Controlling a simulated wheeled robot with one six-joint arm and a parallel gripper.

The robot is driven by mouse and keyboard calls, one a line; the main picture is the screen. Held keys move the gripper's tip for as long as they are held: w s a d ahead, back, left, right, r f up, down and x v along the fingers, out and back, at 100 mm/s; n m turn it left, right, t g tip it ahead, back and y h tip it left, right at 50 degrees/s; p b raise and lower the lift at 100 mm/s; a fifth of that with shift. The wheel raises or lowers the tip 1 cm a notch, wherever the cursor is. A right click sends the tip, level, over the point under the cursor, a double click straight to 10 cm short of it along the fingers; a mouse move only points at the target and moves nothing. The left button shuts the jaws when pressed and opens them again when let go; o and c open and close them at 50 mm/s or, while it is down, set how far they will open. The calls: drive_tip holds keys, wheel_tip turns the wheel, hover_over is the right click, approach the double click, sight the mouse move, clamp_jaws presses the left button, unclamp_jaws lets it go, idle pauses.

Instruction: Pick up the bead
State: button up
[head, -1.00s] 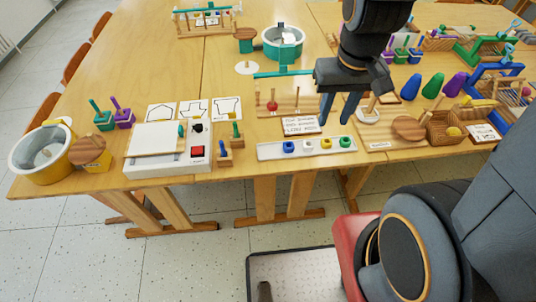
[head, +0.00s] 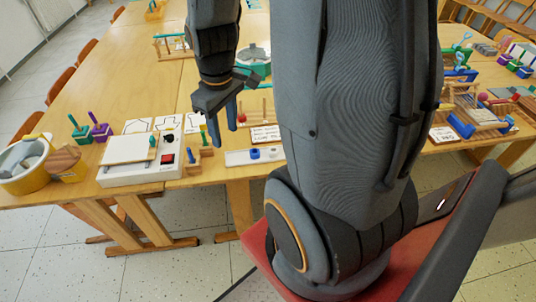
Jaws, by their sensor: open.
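My gripper (head: 223,136) hangs fingers down over the table, open, with nothing seen between its fingers. In the picture it is just left of and above a white tray (head: 235,158). A blue bead (head: 254,153) sits on the tray, with part of another bead (head: 273,153) beside it at the edge of my arm. My arm hides the right part of the tray. A red bead (head: 241,117) is on a small peg stand just right of my fingers. I cannot tell which bead the task means.
A white box with a red button (head: 167,158) and small wooden peg blocks (head: 206,156) stand left of the tray. A small sign (head: 265,134) is behind it. A yellow tub (head: 30,166) is at the far left. The wooden table's (head: 95,98) left back is clear.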

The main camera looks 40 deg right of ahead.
drive_tip(key=d+f+n+g+b, duration=0.1)
drive_tip(key=d+f+n, duration=0.2)
drive_tip(key=d+f, duration=0.35)
drive_tip(key=d+f+n+b, duration=0.1)
drive_tip(key=d+f+n, duration=0.25)
drive_tip(key=d, duration=0.65)
drive_tip(key=shift+n, duration=0.35)
drive_tip(key=shift+s+d+f+p, duration=0.15)
drive_tip(key=shift+f+p, duration=0.3)
drive_tip(key=shift+f, duration=1.35)
drive_tip(key=shift+w+d+f+p, duration=0.1)
drive_tip(key=shift+f+p, duration=0.35)
drive_tip(key=shift+f, duration=1.3)
drive_tip(key=c, duration=0.9)
drive_tip(key=shift+c, duration=0.2)
wheel_tip(320, 180, up, 10)
drive_tip(key=b, duration=0.1)
